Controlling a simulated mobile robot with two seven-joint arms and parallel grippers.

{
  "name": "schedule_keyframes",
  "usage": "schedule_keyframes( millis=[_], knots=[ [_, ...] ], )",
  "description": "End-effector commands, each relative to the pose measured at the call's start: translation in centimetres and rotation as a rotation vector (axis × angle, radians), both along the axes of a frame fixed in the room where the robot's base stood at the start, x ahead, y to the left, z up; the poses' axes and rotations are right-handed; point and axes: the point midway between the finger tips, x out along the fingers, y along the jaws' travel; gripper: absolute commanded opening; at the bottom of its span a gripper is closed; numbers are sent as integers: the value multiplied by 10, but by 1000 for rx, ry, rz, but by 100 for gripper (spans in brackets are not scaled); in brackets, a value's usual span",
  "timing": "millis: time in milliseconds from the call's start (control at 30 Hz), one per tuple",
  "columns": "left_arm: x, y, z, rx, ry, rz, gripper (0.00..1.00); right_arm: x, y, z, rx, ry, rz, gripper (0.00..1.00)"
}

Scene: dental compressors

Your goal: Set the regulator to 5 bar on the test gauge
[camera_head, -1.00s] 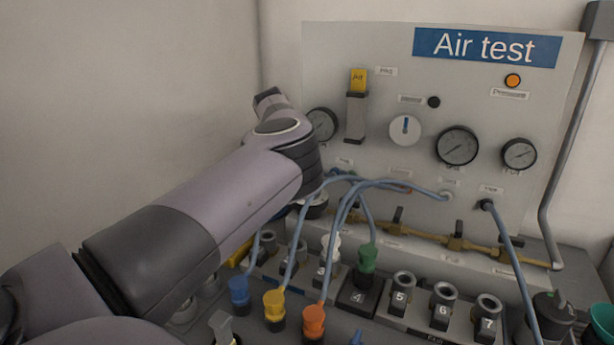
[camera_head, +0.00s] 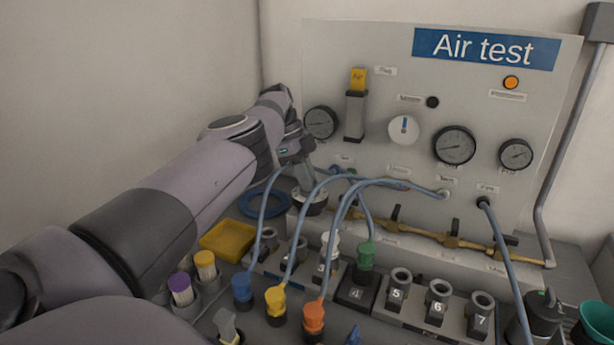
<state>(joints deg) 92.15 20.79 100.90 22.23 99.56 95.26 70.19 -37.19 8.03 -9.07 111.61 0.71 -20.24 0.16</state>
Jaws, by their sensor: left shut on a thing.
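The large round test gauge (camera_head: 454,146) is on the upright panel, right of a white dial (camera_head: 404,130) with a blue pointer turned up. The gauge's needle points to the lower left; its figures are too small to read. My left gripper (camera_head: 306,184) reaches in from the left and points down, shut, at a round dark-and-silver knob (camera_head: 311,203) low in front of the panel. The fingertips are small and partly hidden, and I cannot tell for certain that this knob is the regulator. My right gripper is not in view.
Blue hoses (camera_head: 380,183) arch in front of the panel to coloured plugs. Numbered sockets (camera_head: 438,302) fill the front right. Brass valves (camera_head: 452,242) line the panel's foot.

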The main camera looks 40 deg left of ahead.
Motion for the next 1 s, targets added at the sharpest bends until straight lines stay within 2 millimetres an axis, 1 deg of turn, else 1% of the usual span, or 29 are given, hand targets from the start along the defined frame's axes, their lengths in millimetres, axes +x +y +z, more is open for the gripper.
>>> schedule_keyframes(
  millis=[300,867,900,933,967,1000],
  knots=[
    [1,0,1,0,-1,-40,0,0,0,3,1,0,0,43],
    [1,0,1,0,-1,-47,0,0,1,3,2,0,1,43],
    [1,0,1,0,-1,-47,22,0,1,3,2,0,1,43],
    [1,0,1,0,-1,-47,32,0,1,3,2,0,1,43],
    [1,0,1,0,-1,-47,38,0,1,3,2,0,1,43],
    [1,0,1,0,-1,-47,38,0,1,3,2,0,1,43]
  ],
)
